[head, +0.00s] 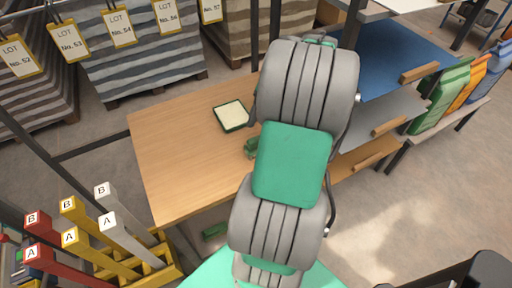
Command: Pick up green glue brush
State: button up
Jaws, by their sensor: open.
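A small dark green object (250,148) shows on the wooden table at the left edge of my arm. It may be the green glue brush, but my arm covers part of it and I cannot make out its shape. Another dark green piece (215,230) lies low, below the table's front edge; what it is cannot be told. My grey and green arm reaches up over the table's right part. My gripper is hidden behind the arm, so its place relative to the green object does not show.
A shallow dark green tray with pale filling (232,115) sits on the wooden table (175,150), whose left part is clear. Shelves with a blue top (405,60) stand right. Red, yellow and white lettered posts (85,218) stand front left. Striped stacks with lot tags (140,60) stand behind.

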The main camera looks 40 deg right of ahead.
aim_at(253, 146)
jog(key=x, duration=0.7)
jog(key=shift+d+f, duration=0.2)
jog(key=shift+f, duration=0.25)
jog(key=shift+s, duration=0.1)
grip_shut()
